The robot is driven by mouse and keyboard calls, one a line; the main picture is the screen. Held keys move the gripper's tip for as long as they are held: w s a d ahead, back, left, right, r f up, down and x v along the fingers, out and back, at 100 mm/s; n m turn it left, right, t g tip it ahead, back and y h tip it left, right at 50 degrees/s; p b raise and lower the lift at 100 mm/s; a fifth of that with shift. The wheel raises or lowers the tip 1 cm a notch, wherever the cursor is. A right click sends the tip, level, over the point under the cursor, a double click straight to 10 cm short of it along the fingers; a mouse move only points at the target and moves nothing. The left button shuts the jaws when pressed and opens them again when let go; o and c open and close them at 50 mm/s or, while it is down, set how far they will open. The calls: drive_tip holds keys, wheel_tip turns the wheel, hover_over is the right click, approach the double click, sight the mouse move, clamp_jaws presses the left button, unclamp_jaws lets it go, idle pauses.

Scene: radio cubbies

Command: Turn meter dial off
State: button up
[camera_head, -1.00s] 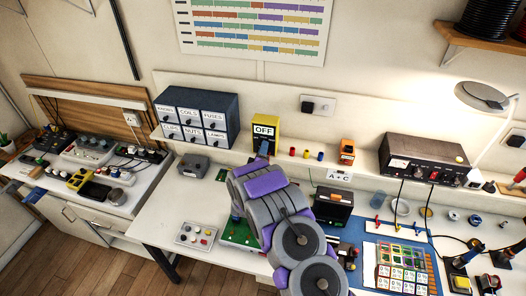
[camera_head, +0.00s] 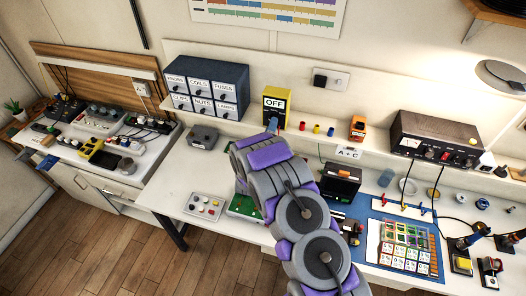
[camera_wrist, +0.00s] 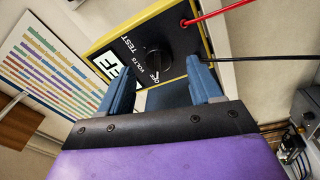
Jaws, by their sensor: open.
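The yellow-edged meter (camera_head: 275,104) stands on the shelf at the back of the bench, with OFF on its display. In the wrist view its dark face shows a round black dial (camera_wrist: 157,62), with printed marks VOLTS, TEST and OFF around it. My gripper (camera_wrist: 158,84) is open, its two blue fingers apart on either side of the space just below the dial. The fingers look close to the meter face; I cannot tell whether they touch it. In the head view my arm hides most of the gripper (camera_head: 272,126).
A red lead (camera_wrist: 222,12) and a black lead (camera_wrist: 240,58) run from the meter's right side. A blue drawer cabinet (camera_head: 208,90) stands left of the meter. Small coloured pieces (camera_head: 317,129) and an orange device (camera_head: 357,128) are to its right on the shelf.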

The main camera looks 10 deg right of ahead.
drive_tip(key=v, duration=1.4)
drive_tip(key=shift+s+a+b, duration=0.3)
drive_tip(key=shift+a+b, duration=0.05)
drive_tip(key=shift+a, duration=0.05)
drive_tip(key=s+a+r+m+g+y+b, duration=0.2)
drive_tip(key=s+r+m+g+y+b, duration=0.15)
drive_tip(key=s+g, duration=0.2)
drive_tip(key=s+a+r+m+g+y+b, duration=0.2)
drive_tip(key=s+m+g+y+b, duration=0.15)
drive_tip(key=s+g+y, duration=0.2)
drive_tip(key=s+d+r+m+g+h+b, duration=0.1)
drive_tip(key=s+d+g, duration=0.2)
drive_tip(key=s, duration=0.8)
drive_tip(key=s+d+r+m+g+b, duration=0.1)
drive_tip(key=s+d, duration=0.4)
drive_tip(key=s, duration=0.5)
drive_tip(key=s+d+r+m+g+h+b, duration=0.1)
drive_tip(key=s+d+r+g+b, duration=0.1)
drive_tip(key=s, duration=0.9)
drive_tip(key=d+r+g, duration=0.1)
drive_tip(key=d+g, duration=0.1)
drive_tip(key=g, duration=0.1)
drive_tip(key=shift+s+m+h, duration=0.3)
drive_tip(key=shift+s+m, duration=0.05)
drive_tip(key=shift+m, duration=0.05)
